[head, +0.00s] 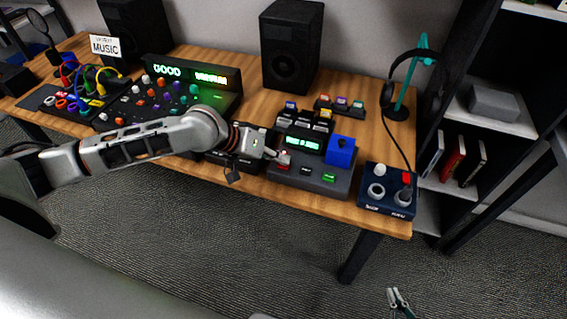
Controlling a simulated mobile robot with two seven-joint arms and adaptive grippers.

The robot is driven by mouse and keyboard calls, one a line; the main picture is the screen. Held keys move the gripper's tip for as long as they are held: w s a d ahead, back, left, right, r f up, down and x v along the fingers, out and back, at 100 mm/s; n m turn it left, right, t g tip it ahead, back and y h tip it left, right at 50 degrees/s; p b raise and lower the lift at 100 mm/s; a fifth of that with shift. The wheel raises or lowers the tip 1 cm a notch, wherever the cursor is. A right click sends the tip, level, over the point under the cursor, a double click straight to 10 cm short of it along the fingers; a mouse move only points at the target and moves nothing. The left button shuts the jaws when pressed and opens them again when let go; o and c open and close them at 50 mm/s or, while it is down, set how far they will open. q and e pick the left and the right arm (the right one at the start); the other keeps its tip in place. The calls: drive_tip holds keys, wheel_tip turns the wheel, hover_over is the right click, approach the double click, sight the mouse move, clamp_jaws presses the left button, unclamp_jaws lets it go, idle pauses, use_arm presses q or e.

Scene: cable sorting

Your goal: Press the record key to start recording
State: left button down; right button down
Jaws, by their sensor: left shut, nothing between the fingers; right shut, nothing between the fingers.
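A dark recorder-like unit (312,183) with a lit green display (302,143) stands on the desk right of centre. Its front has a red key (283,167), a dark key with pale lettering (305,170) and a green-lit key (328,177). The key lettering is too small to read; the red one looks like the record key. My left gripper (284,157) is shut and empty, its tips at the red key's back edge. I cannot tell whether they touch it. My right gripper (397,299) is shut and empty, low over the floor at the bottom edge.
A blue block (341,151) sits on the unit's right side. A dark blue box with knobs (388,193) is at the desk's right corner. A shelf (500,145) stands right.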

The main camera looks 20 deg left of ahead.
use_arm(q)
drive_tip(key=shift+f, duration=0.15)
idle(0.3)
drive_tip(key=shift+r+p, duration=0.85)
drive_tip(key=shift+p, duration=0.4)
